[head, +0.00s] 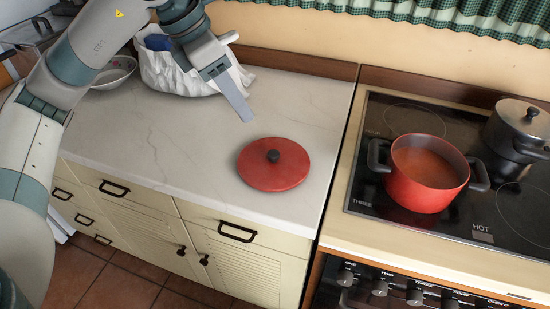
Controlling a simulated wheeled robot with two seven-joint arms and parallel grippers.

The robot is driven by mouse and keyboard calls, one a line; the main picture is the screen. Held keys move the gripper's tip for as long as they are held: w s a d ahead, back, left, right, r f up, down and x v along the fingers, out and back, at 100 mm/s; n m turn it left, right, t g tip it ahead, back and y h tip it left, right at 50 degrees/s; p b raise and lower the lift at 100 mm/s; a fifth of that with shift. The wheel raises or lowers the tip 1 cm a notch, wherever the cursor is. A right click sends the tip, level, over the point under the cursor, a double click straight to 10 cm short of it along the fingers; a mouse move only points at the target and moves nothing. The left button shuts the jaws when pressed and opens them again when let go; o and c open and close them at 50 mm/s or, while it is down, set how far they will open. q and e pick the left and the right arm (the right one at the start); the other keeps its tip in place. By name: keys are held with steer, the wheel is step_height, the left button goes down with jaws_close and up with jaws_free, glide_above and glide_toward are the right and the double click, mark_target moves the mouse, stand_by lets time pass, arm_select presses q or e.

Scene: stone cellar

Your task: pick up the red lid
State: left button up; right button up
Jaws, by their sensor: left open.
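The red lid (262,175) lies flat on the pale stone counter (130,135), with its black knob on top. It is near the counter's front edge, left of the stove. My left gripper (242,80) is above the counter, behind the lid and slightly to its left in the picture. It is open and apart from the lid, with nothing seen between its fingers. My right gripper is not in view.
A red pot (424,195) without a lid stands on the black stove top (375,120). A dark metal pot (500,150) with a lid stands behind it to the right. A white bag (180,75) and a bowl (114,74) are at the back left. The counter around the lid is clear.

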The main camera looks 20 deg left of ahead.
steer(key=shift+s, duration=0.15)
arm_select(q)
steer(key=p, duration=0.3)
glide_above(273, 153)
steer(key=s+a, duration=0.2)
step_height(273, 153, down, 11)
steer(key=shift+f, duration=0.2)
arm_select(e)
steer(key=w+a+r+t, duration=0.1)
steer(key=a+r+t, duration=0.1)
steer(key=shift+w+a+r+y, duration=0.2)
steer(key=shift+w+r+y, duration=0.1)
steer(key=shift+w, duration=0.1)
arm_select(q)
steer(key=shift+d+f, duration=0.1)
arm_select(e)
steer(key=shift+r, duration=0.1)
arm_select(q)
steer(key=shift+w+f, duration=0.15)
steer(key=p+x, duration=0.1)
steer(key=x, duration=0.2)
steer(key=shift+d, duration=0.1)
steer(key=shift+p+x, duration=0.4)
steer(key=shift+x, duration=0.35)
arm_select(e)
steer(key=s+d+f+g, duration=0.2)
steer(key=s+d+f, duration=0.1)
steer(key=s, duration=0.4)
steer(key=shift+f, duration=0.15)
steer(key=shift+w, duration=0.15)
